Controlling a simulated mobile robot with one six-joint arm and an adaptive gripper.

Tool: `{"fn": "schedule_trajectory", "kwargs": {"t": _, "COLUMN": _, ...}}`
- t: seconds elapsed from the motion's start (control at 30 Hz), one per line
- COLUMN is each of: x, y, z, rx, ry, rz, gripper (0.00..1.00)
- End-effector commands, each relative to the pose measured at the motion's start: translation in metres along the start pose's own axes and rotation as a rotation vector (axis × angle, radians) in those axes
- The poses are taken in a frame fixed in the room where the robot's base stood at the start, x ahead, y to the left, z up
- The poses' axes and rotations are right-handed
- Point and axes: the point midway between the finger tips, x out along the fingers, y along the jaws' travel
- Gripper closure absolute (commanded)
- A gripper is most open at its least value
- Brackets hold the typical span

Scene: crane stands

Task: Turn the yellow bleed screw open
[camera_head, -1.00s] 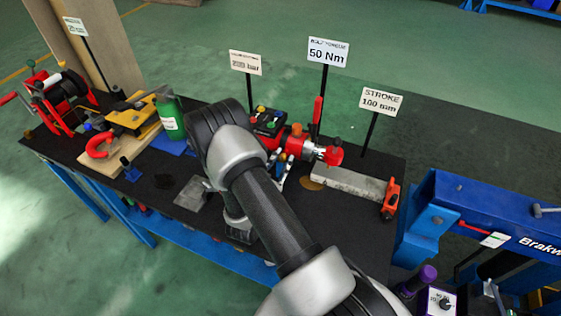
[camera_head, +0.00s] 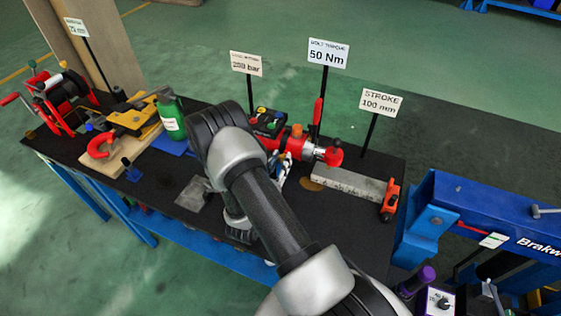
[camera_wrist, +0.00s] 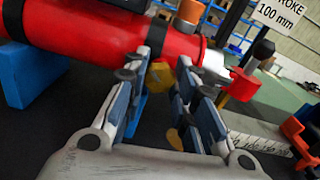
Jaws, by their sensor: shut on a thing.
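The yellow bleed screw (camera_wrist: 159,78) shows between my fingertips, under the red cylinder (camera_wrist: 105,30), in the wrist view. My gripper (camera_wrist: 166,72) is shut on the screw, with one finger on each side of it. The fingers cover part of the screw. In the head view the red cylinder (camera_head: 299,147) lies across the black bench top, and my arm hides the screw and much of my gripper (camera_head: 281,160). A second yellow piece (camera_wrist: 175,139) shows lower down between the fingers; I cannot tell what it is.
A steel ruler (camera_head: 347,183) with an orange-red end piece (camera_head: 390,200) lies right of the cylinder. A blue support (camera_wrist: 30,75) stands under the cylinder. Sign posts stand behind.

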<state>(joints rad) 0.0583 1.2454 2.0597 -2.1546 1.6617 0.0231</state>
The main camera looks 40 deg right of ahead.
Motion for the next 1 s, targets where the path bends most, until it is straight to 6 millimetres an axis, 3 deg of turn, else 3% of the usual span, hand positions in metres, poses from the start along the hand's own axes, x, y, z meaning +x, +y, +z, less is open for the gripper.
{"fn": "schedule_trajectory", "kwargs": {"t": 0.6, "x": -0.0002, "y": -0.0001, "z": -0.0011, "rx": -0.059, "ry": 0.002, "rz": 0.0, "gripper": 0.99}}
{"fn": "schedule_trajectory", "kwargs": {"t": 0.63, "x": -0.0003, "y": -0.0001, "z": -0.0012, "rx": -0.059, "ry": 0.002, "rz": 0.0, "gripper": 0.74}}
{"fn": "schedule_trajectory", "kwargs": {"t": 0.93, "x": -0.0001, "y": 0.0, "z": -0.0006, "rx": -0.057, "ry": 0.001, "rz": 0.0, "gripper": 0.54}}
{"fn": "schedule_trajectory", "kwargs": {"t": 1.0, "x": -0.0001, "y": 0.0001, "z": -0.0005, "rx": -0.057, "ry": 0.001, "rz": 0.0, "gripper": 0.54}}
